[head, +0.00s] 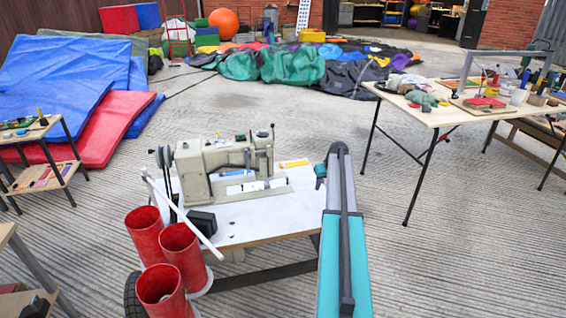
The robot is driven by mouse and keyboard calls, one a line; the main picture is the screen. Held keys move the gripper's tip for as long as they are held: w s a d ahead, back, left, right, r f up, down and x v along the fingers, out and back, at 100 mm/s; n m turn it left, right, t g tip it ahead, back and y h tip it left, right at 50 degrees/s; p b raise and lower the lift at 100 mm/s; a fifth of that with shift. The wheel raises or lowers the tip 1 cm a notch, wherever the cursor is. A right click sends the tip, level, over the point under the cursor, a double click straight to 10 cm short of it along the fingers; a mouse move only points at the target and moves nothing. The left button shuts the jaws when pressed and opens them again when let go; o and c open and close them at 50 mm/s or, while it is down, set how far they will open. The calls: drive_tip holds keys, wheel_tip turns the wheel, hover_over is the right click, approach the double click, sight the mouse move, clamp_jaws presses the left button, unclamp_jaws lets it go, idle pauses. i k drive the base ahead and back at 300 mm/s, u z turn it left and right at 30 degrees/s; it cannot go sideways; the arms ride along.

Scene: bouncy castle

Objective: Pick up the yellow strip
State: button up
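A small yellow strip (294,163) lies flat on the white top of the sewing table (270,212), near its back edge and just right of the sewing machine's head. A teal and grey link of my arm runs up the picture along the right side of this table. My gripper is not to be seen in the head view.
A cream sewing machine (222,165) stands on the table, left of the strip. Red cylinders (182,252) stand at the table's front left. A cluttered table (440,112) is at right, blue and red mats (95,125) at left. Bare floor (450,270) lies right of my arm.

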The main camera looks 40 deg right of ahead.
sight(302, 163)
drive_tip(key=i, duration=1)
drive_tip(key=z, duration=0.05)
